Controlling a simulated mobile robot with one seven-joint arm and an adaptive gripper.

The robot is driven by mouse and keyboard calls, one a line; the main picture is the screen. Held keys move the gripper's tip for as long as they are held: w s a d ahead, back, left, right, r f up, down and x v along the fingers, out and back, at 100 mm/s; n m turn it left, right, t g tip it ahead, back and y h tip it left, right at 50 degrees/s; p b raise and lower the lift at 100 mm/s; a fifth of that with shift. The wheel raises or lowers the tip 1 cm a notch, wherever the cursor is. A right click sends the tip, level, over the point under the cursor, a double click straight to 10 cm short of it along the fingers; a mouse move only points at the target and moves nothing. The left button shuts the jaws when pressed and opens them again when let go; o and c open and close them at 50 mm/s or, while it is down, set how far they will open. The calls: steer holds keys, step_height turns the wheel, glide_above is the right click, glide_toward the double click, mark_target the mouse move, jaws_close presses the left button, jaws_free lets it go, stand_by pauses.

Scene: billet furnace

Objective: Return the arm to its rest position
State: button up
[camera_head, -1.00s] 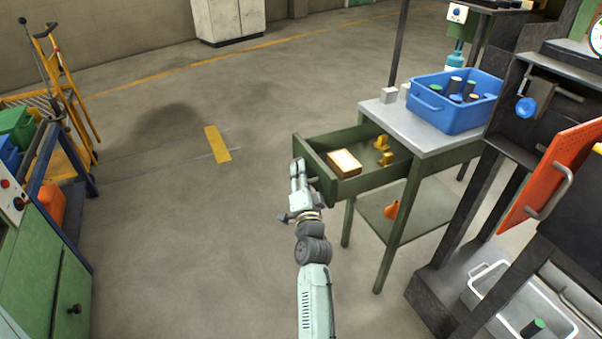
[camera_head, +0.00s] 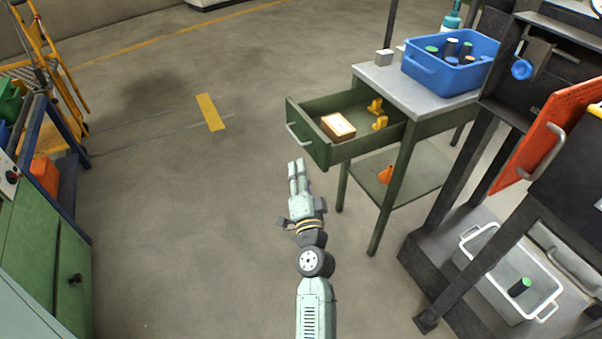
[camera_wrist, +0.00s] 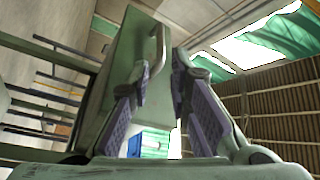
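My gripper (camera_head: 297,163) is at the end of my outstretched arm, in the middle of the head view. It appears just below and in front of the pulled-out green drawer (camera_head: 318,151), apart from the drawer's handle (camera_head: 297,135). In the wrist view the two purple-padded fingers (camera_wrist: 163,75) stand apart with nothing between them, so the gripper is open and empty. Beyond the fingers the wrist view shows the green drawer front (camera_wrist: 128,50) and its handle (camera_wrist: 158,48).
The drawer holds a tan box (camera_head: 338,126) and yellow pieces (camera_head: 379,123). A blue bin (camera_head: 425,75) stands on the table (camera_head: 384,78). A dark frame with an orange panel (camera_head: 545,150) is at right, a green cabinet (camera_head: 45,270) at left. The floor between is open.

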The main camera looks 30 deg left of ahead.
steer(key=shift+s+d, duration=0.2)
stand_by(0.4)
